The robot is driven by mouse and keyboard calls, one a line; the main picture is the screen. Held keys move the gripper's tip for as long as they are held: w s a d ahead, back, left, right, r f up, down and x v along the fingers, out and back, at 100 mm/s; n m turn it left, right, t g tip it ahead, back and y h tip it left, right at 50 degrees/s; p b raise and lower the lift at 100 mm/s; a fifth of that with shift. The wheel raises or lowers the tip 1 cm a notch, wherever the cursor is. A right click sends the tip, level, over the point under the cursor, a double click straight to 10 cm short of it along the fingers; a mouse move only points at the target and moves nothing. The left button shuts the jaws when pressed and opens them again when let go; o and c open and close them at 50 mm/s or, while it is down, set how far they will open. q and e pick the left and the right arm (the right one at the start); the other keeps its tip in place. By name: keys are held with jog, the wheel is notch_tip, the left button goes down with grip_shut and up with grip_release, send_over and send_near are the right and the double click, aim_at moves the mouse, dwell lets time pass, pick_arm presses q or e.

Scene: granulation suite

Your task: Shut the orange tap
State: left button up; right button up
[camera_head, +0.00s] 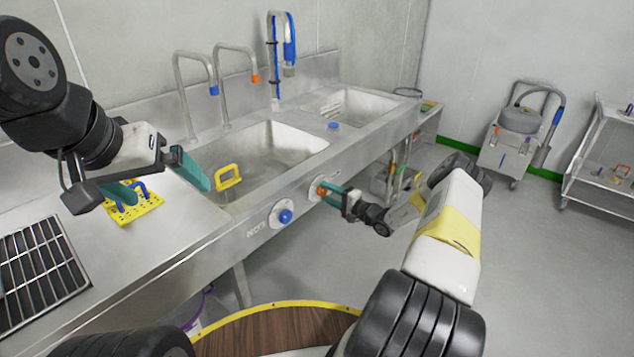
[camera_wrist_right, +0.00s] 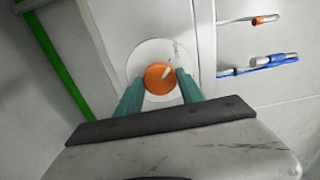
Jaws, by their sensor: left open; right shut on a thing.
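The orange tap is a round knob (camera_head: 320,190) on a pale disc on the front panel of the steel sink unit, right of the blue knob (camera_head: 285,216). My right gripper (camera_head: 327,191) is at the orange knob, its teal fingers shut on it. In the right wrist view the orange knob (camera_wrist_right: 160,78) sits between the two fingertips (camera_wrist_right: 160,84), with a pale pointer mark tilted up to the right. My left gripper (camera_head: 165,189) is open and empty above the counter at the left.
A yellow perforated block with a blue handle (camera_head: 134,203) lies on the counter below my left gripper. A black grate (camera_head: 40,262) is at the lower left. Spouts with blue (camera_head: 214,90) and orange (camera_head: 256,78) tips rise behind the basins.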

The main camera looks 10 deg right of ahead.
dwell(0.4)
jog(key=o, duration=1.4)
jog(key=v, duration=0.8)
